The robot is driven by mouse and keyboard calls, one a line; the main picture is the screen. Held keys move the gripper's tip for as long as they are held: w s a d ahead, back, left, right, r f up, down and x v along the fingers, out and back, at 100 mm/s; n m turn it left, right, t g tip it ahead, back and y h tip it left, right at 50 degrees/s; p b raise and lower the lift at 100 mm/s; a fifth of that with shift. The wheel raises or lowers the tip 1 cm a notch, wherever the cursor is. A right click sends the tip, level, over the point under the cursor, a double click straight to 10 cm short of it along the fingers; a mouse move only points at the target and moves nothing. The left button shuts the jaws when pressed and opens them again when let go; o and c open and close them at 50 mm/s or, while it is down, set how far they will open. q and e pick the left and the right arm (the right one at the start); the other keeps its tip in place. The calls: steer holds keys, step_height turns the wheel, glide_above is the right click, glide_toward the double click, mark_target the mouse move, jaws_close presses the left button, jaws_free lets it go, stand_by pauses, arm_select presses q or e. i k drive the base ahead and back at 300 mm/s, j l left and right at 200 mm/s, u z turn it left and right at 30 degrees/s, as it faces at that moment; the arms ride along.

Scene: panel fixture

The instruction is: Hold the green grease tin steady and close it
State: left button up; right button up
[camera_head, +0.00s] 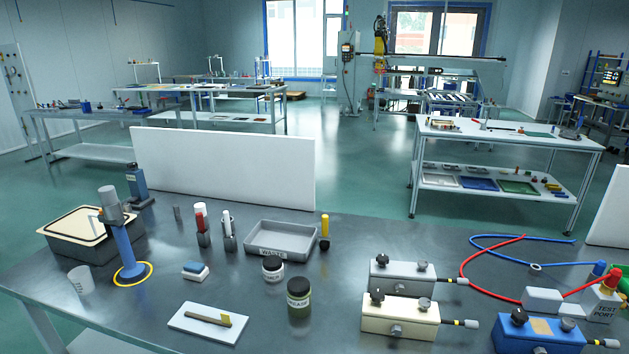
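The green grease tin (299,297) stands upright on the dark bench, just right of the middle front. It is a short olive-green jar with a pale label and a black lid on top. I cannot tell whether the lid is tight. A smaller jar (272,270) with a black lid and a white label stands just behind it to the left. Neither of my grippers is in view, and nothing touches the tin.
A grey tray (283,252) lies behind the jars, with a yellow-handled tool (324,232) beside it. A white board (207,322) with a brass-coloured piece lies left of the tin. Cream (399,318) and grey (402,276) boxes stand to the right. Bare bench surrounds the tin.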

mark_target(297, 308)
steer(key=z, duration=1.2)
steer(key=k+j, duration=0.2)
steer(key=j, duration=0.15)
steer(key=k+j, duration=0.15)
steer(key=j, duration=0.2)
steer(key=k+j, duration=0.2)
steer(key=j, duration=0.15)
steer(key=k+j, duration=0.15)
steer(key=j, duration=0.2)
steer(key=k+j, duration=0.2)
steer(key=j, duration=0.15)
